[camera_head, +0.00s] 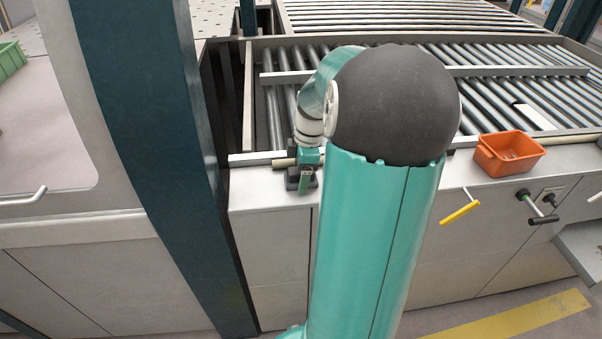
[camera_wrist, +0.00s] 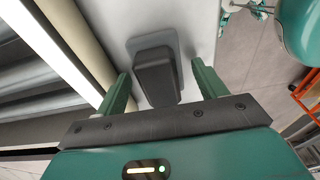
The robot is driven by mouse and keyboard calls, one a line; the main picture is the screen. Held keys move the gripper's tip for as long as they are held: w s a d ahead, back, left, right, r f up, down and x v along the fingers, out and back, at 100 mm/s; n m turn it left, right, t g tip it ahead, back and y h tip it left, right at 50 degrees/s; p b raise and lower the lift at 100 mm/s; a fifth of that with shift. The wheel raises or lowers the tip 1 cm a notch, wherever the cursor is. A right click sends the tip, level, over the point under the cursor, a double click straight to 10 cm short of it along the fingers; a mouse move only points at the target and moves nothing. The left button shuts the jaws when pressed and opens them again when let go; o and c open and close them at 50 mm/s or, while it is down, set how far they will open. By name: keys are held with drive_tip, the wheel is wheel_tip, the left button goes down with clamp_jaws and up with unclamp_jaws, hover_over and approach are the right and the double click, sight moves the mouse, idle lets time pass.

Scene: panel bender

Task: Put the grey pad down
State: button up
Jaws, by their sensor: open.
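The grey pad (camera_wrist: 155,75) is a dark, rounded block in the wrist view. It rests on or just above the pale ledge (camera_wrist: 189,22), with a paler grey patch beside it that may be its shadow or reflection. My gripper (camera_wrist: 161,78) is open, with one green finger on each side of the pad. A gap shows at the right finger; contact at the left is hard to tell. In the head view my gripper (camera_head: 303,178) is low over the ledge's front edge, and the dark pad (camera_head: 292,181) shows small and partly hidden there.
A roller conveyor (camera_head: 490,85) lies behind the ledge. An orange bin (camera_head: 508,153) stands on the ledge to the right, near a yellow-handled lever (camera_head: 460,211). A dark upright post (camera_head: 150,120) is close on the left. My arm covers the ledge's middle.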

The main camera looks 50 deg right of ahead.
wheel_tip(320, 180, up, 12)
drive_tip(key=s+d, duration=0.1)
drive_tip(key=shift+d+f, duration=0.15)
drive_tip(key=shift+s, duration=0.1)
idle(0.5)
